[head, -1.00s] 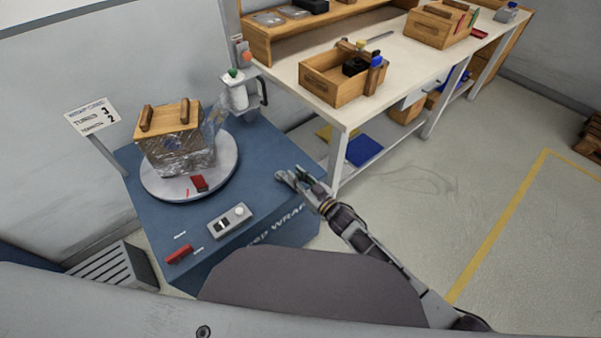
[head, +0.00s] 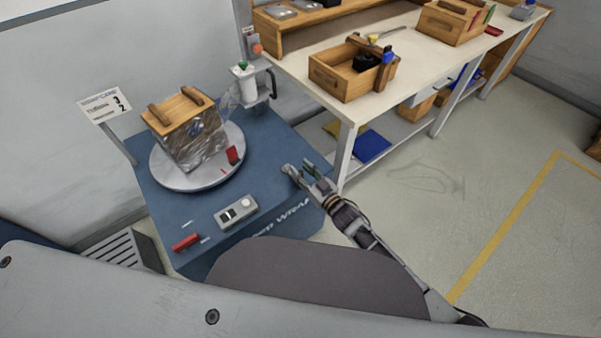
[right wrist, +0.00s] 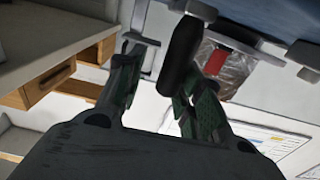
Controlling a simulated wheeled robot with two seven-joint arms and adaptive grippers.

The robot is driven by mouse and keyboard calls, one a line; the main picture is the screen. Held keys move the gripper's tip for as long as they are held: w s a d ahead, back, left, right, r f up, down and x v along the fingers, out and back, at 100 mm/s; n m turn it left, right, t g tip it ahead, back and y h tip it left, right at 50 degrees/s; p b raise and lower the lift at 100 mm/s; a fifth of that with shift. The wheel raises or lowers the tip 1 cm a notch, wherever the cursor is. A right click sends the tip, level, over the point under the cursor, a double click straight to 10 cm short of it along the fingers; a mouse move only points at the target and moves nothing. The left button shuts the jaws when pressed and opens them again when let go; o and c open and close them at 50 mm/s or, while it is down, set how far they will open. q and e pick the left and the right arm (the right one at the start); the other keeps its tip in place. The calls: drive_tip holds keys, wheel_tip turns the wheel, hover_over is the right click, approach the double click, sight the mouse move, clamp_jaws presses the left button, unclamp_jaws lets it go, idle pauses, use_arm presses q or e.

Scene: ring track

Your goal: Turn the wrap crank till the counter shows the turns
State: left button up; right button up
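The wrap station is a blue cabinet (head: 270,160) with a round grey turntable (head: 185,182). A film-wrapped box with a wooden lid (head: 187,110) stands on the turntable beside a red block (head: 233,155). A grey counter box (head: 236,212) is at the cabinet's front; its digit is too small to read. A sign (head: 105,105) shows 3 and 2. My right gripper (head: 302,170) is open at the cabinet's right side. In the right wrist view, a black rounded handle (right wrist: 181,52) shows near its parted fingers; I cannot tell whether they touch. My left gripper is out of view.
A film holder (head: 243,82) with a dark handle stands at the cabinet's back. A workbench (head: 420,75) with wooden boxes is to the right. A red bar (head: 186,242) lies at the cabinet's front left. The floor at right is clear.

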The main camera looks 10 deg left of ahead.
drive_tip(key=shift+s+a, duration=0.1)
idle(0.3)
drive_tip(key=v, duration=1.2)
idle(0.7)
